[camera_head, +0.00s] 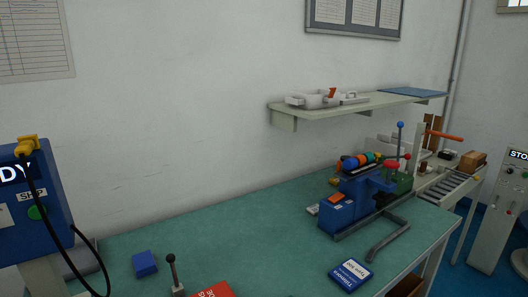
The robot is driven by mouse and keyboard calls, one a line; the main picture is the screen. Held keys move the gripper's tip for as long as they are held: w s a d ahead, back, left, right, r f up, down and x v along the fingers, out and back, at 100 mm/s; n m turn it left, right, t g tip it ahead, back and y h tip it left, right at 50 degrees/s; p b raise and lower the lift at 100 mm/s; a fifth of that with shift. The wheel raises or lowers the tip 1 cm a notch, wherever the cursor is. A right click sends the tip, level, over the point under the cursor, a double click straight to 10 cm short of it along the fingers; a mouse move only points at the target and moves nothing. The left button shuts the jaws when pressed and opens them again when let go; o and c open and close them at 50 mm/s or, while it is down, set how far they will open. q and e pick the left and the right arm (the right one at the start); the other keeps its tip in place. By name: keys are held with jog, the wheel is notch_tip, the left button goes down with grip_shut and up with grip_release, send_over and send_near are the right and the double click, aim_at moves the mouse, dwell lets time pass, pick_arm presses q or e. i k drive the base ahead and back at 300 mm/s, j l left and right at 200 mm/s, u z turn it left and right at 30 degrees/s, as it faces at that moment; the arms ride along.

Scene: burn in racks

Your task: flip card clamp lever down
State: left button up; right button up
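A short upright lever with a dark knob (172,262) stands at the near edge of the green bench, beside a partly visible red item (213,290). A blue fixture (352,203) with a red knob (391,164) stands at the right of the bench. Behind it an upright rod with a blue ball (400,126) rises. I cannot tell which of these is the card clamp lever. Neither of my grippers is in view.
A blue block (144,263) and a blue-and-white box (351,275) lie on the green bench (240,235). A blue control box (40,190) with a hanging black cable is at left. A wall shelf (360,106) is above. The bench middle is clear.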

aim_at(170, 258)
jog(key=k+l, duration=0.95)
